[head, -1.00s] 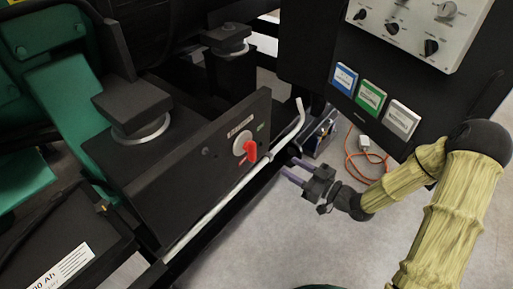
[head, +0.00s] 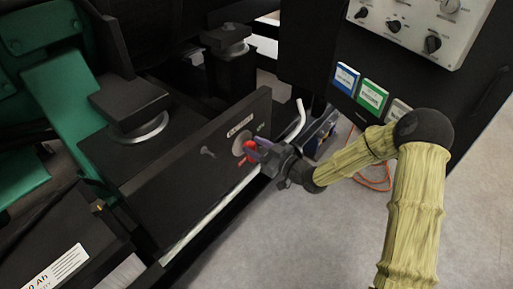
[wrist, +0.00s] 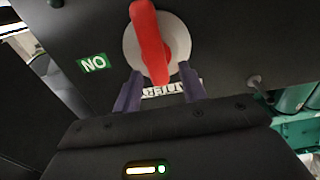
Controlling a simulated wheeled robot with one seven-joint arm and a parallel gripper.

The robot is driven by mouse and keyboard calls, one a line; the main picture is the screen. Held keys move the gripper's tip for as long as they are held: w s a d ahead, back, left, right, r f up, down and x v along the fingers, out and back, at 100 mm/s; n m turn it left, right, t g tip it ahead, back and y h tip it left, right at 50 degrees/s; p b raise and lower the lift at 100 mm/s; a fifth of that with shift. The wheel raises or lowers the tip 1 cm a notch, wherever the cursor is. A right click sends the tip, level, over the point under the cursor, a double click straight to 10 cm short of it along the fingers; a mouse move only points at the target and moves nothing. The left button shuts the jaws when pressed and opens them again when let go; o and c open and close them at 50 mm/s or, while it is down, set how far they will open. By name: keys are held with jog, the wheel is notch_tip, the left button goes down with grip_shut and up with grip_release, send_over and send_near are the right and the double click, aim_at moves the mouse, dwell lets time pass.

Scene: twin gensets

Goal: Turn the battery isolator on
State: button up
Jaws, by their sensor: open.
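The battery isolator's red handle (head: 249,151) sits on a round grey plate on the dark panel (head: 205,165). In the wrist view, which is turned over, the red handle (wrist: 149,38) points up across its plate (wrist: 180,38), not toward the green label (wrist: 93,63) that reads ON upside down. My gripper (head: 256,150) is at the switch. Its purple fingers are open in the wrist view (wrist: 159,74), one on each side of the handle's lower end, with gaps showing. In the head view the fingers partly hide the handle.
A grey bent bar (head: 205,222) runs along the panel's lower edge. A small bolt-like knob (head: 208,152) sticks out left of the switch. A control panel (head: 415,28) with knobs stands at upper right. Floor (head: 300,235) is clear at lower middle.

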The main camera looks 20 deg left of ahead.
grip_shut()
jog(key=shift+s+f+n+b, duration=0.1)
jog(key=shift+n+b, duration=0.3)
jog(key=shift+b, duration=0.05)
jog(key=n+b, duration=0.3)
jog(key=shift+s+a+f+n, duration=0.15)
jog(key=shift+s+f+n, duration=0.05)
jog(key=shift+s+n, duration=0.1)
jog(key=n+b, duration=0.4)
jog(key=b, duration=0.2)
jog(key=f+n+b, duration=0.1)
jog(key=n+b, duration=0.4)
jog(key=s+n+b, duration=0.1)
jog(key=n+b, duration=0.3)
jog(key=b, duration=0.2)
jog(key=shift+a+f+b, duration=0.2)
jog(key=shift+f+b, duration=0.15)
jog(key=shift+r+n, duration=0.1)
jog(key=shift+n, duration=0.2)
